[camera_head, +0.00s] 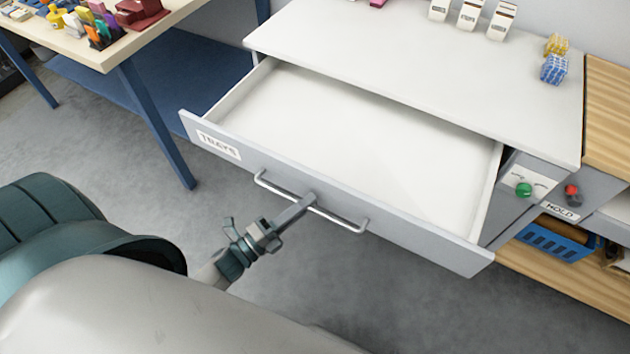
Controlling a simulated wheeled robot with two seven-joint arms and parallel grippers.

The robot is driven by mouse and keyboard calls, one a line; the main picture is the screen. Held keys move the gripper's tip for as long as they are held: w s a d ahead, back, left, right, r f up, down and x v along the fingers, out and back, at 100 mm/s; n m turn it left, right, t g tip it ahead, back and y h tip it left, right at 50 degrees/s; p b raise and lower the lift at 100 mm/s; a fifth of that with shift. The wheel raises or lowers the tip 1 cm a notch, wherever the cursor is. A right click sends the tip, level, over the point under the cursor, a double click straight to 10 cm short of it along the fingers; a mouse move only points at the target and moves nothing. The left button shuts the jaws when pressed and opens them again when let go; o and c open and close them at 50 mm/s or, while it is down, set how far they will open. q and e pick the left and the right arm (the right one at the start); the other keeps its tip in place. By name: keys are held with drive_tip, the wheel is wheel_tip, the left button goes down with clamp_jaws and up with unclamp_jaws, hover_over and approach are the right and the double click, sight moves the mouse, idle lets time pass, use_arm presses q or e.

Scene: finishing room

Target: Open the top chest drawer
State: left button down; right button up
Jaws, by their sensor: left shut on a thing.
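The chest (400,70) has a white top and a grey body. Its top drawer (450,242) is pulled well out, and its white inside (350,120) looks empty. A label on the drawer front reads "TRAYS" (218,146). A metal bar handle (345,219) runs across the front. My left gripper (309,198) is shut on the handle near its middle. My left arm comes in from the lower left. My right gripper is not in view.
A wooden-topped table (85,42) with blue legs and small coloured items stands at the upper left. White labelled boxes (470,14) and patterned cubes (554,68) sit on the chest top. A blue basket (555,243) sits on a low shelf at right. Grey floor is clear below the drawer.

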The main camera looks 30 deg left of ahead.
use_arm(q)
drive_tip(key=shift+s, duration=0.35)
drive_tip(key=c, duration=2.1)
unclamp_jaws()
drive_tip(key=shift+s+a+f, duration=0.1)
